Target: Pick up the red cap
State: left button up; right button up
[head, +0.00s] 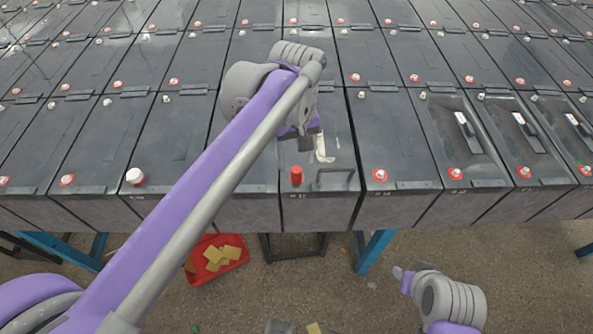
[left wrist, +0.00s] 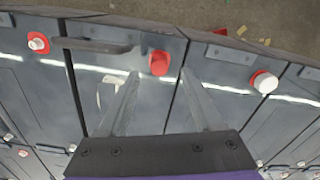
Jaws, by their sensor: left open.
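The red cap (head: 297,175) stands on the front edge of a dark battery top, left of a black handle. It also shows in the left wrist view (left wrist: 158,63), just beyond and between the two fingertips. My left gripper (left wrist: 158,75) is open and empty, with its fingers spread to either side of the cap's line. In the head view my left gripper (head: 303,142) hangs above the same battery, behind the cap. Its fingers are largely hidden there. My right gripper (head: 404,279) is low at the front right, away from the batteries; its jaw state is unclear.
A white cap (head: 135,176) sits on a battery to the left. A pale curved thing (head: 323,145) lies on the battery beside my left gripper. A red tray (head: 207,272) with yellow pieces lies on the floor below.

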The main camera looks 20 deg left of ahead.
aim_at(297, 168)
pick_arm(q)
notch_tip(297, 168, down, 3)
jog(key=shift+w+f, duration=0.1)
jog(key=shift+f, duration=0.1)
grip_shut()
dwell(0.3)
